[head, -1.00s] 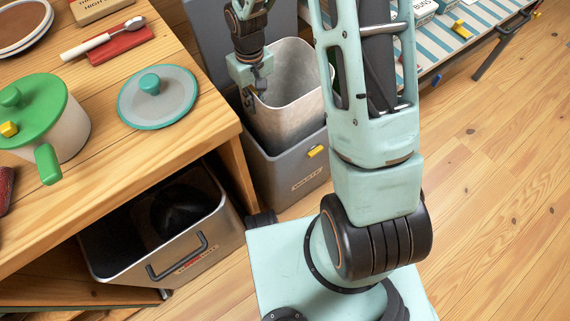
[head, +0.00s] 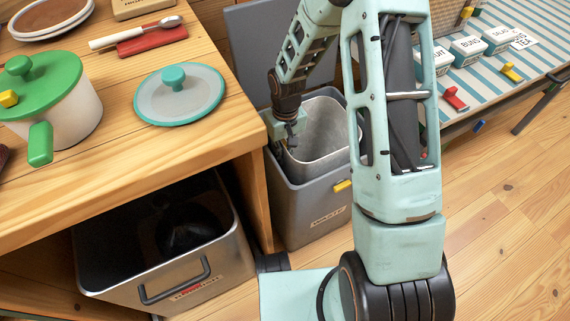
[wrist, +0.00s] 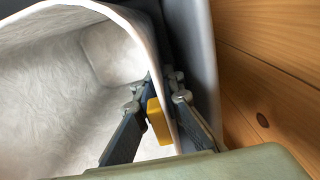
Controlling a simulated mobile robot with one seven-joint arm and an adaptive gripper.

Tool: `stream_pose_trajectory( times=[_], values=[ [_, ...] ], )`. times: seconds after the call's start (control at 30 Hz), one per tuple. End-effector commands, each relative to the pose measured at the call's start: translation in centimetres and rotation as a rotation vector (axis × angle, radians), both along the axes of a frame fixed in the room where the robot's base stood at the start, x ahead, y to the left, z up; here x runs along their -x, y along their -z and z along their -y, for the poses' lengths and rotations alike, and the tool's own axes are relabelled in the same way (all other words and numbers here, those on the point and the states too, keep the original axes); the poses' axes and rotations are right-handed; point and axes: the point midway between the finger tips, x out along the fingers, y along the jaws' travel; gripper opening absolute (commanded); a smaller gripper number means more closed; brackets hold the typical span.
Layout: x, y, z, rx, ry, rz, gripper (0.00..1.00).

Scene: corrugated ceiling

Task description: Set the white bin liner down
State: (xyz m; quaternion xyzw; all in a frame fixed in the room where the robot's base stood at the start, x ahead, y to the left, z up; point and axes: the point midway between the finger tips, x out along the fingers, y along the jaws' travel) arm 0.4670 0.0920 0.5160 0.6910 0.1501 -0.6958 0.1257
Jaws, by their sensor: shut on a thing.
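The white bin liner (head: 325,128) is inside the grey waste bin (head: 312,212), its mouth upward and its upper part above the bin's front edge. My gripper (head: 291,140) is at the liner's left rim. In the wrist view the liner (wrist: 60,105) fills the left side, and its rim passes between the two fingers of my gripper (wrist: 160,118), one inside and one outside. My gripper is shut on this wall. A yellow tab (wrist: 159,121) shows between the fingers. Whether the liner touches the bin's floor is hidden.
The wooden table (head: 215,130) stands close left of the bin, with a teal-rimmed lid (head: 180,95) near its edge. A metal box (head: 215,285) is under it. A striped bench (head: 490,85) is at the right. The bin's raised lid (head: 258,45) stands behind.

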Motion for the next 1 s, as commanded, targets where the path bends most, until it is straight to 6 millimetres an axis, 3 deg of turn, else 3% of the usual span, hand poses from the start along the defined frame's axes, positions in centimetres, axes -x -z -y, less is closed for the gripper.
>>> stream_pose_trajectory(
  times=[0.23,0.6,0.63,0.7,1.0],
  values=[
    [0.0,3.3,0.0,0.0,0.0,0.0,0.0],
    [0.0,3.7,0.0,0.0,0.0,0.0,0.0],
    [0.0,3.5,0.0,0.0,0.0,0.0,0.1],
    [0.0,3.5,0.0,0.0,0.0,0.0,0.16],
    [0.0,3.2,0.0,0.0,0.0,0.0,0.16]
  ],
)
